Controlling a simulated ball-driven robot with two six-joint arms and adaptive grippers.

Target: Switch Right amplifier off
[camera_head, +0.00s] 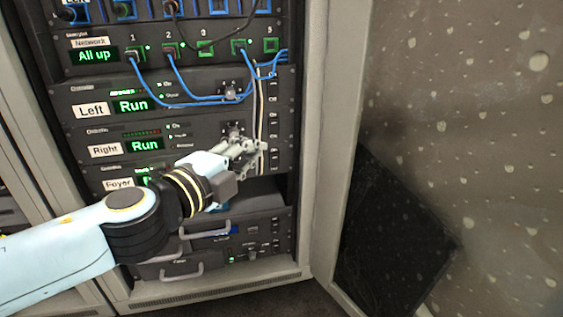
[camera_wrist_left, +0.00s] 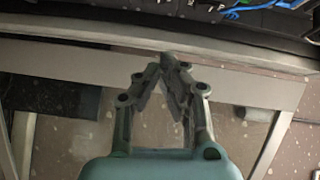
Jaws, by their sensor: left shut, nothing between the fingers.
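The Right amplifier is a dark rack unit with a white "Right" label (camera_head: 104,150) and a green display reading "Run" (camera_head: 144,145). Its rotary knob (camera_head: 234,131) shows right of the small indicators, just above my gripper. My left gripper (camera_head: 262,149) is in front of the right part of this unit, below and to the right of the knob. Its fingers are shut and empty. Whether they touch the panel cannot be told. In the left wrist view the fingertips (camera_wrist_left: 167,62) meet, with no knob between them. My right gripper is not in view.
The Left amplifier (camera_head: 92,110) above also reads "Run". The Foyer amplifier (camera_head: 118,184) below is partly hidden by my gripper. Blue cables (camera_head: 190,102) cross the Left unit, and thin pale and dark cables (camera_head: 258,110) hang near the right side. The rack's frame (camera_head: 318,150) stands to the right.

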